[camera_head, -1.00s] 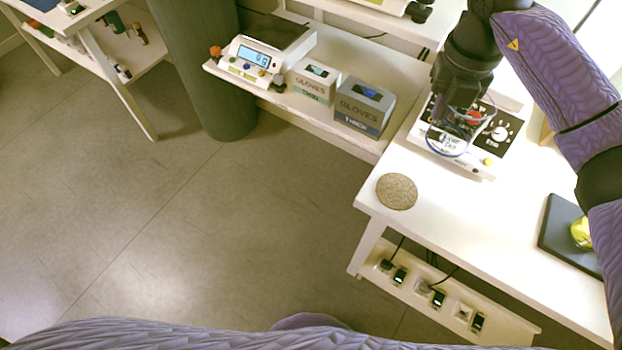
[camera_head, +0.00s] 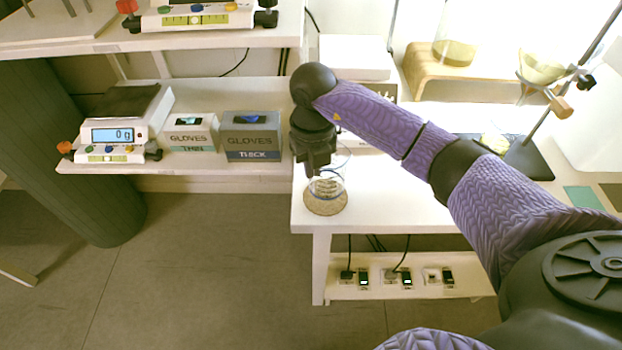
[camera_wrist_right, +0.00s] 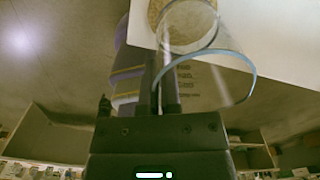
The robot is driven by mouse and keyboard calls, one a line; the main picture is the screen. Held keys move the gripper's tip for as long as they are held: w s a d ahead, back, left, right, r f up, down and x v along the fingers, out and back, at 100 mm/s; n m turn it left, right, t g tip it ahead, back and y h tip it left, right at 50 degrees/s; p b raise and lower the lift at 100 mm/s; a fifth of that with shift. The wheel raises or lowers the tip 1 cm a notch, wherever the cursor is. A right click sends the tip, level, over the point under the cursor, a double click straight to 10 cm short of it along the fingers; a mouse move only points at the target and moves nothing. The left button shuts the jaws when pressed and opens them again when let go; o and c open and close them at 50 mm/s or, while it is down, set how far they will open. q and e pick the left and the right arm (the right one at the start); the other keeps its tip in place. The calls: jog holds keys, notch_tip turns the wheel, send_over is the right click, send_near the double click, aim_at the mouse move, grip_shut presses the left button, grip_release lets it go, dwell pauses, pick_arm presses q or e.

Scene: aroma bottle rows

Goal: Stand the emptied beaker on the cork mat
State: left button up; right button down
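The clear glass beaker (camera_head: 328,184) is upright or nearly so, over the round cork mat (camera_head: 325,207) at the left front corner of the white table. My right gripper (camera_head: 313,170) is shut on the beaker's wall at its left side. In the right wrist view the fingers (camera_wrist_right: 166,80) pinch the wall of the beaker (camera_wrist_right: 205,75), which looks empty. The far end of the beaker overlaps the cork mat (camera_wrist_right: 183,22) there. I cannot tell whether the base touches the mat. My left gripper is not in view.
The white table (camera_head: 400,205) is bare right of the mat; its left edge is close by. Glove boxes (camera_head: 250,137) and a scale (camera_head: 120,130) stand on the lower bench to the left. A clamp stand (camera_head: 530,158) is at the back right.

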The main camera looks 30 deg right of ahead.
aim_at(312, 191)
notch_tip(312, 191, down, 3)
jog(key=shift+f+b, duration=0.1)
jog(key=shift+b, duration=0.3)
jog(key=shift+r, duration=0.2)
jog(key=shift+f, duration=0.1)
jog(key=c, duration=0.9)
grip_release()
jog(key=shift+c, duration=0.2)
jog(key=shift+o, duration=0.6)
notch_tip(312, 191, up, 12)
jog(key=p, duration=0.4)
jog(key=shift+f+p, duration=0.1)
jog(key=shift+p, duration=0.25)
jog(key=shift+r, duration=0.25)
